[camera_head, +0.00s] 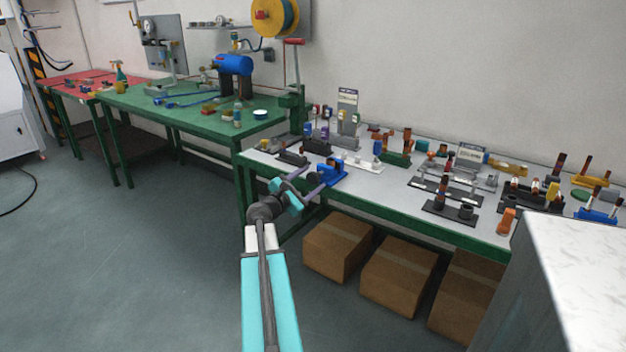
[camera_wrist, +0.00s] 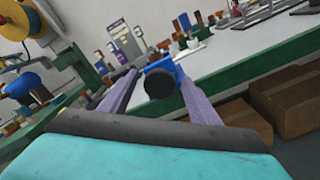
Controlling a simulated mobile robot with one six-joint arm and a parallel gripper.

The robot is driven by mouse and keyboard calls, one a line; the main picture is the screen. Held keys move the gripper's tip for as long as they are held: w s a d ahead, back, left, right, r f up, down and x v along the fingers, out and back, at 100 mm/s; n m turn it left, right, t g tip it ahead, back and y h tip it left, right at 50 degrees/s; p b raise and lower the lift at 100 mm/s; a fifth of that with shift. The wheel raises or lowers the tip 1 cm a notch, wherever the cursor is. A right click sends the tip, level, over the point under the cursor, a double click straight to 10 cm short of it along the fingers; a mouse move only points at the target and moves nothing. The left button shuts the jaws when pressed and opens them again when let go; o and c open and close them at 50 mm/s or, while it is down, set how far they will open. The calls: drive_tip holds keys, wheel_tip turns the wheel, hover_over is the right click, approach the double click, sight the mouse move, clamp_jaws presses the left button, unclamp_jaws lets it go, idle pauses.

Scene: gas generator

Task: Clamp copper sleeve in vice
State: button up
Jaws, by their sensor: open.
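A small blue vice (camera_head: 330,173) stands at the near left edge of the grey bench top. In the wrist view, the blue vice (camera_wrist: 168,66) lies ahead between my fingers, with a dark round part (camera_wrist: 158,84) facing me. My gripper (camera_head: 309,180) is open at the bench's front edge, close to the vice. Its two fingers also show in the wrist view (camera_wrist: 157,80), one on each side of the vice. I cannot tell whether they touch it. Several copper-coloured pieces stand on the bench, including one upright piece (camera_head: 442,188) right of centre. I cannot tell which is the copper sleeve.
The grey bench (camera_head: 390,188) carries many stands and small parts behind and right of the vice. Cardboard boxes (camera_head: 338,246) sit under it. A green table (camera_head: 180,105) stands at the left. A grey cabinet (camera_head: 575,285) blocks the near right. Floor is clear at the left.

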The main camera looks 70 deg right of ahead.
drive_tip(key=v, duration=1.1)
drive_tip(key=shift+a, duration=0.3)
drive_tip(key=shift+w, duration=0.1)
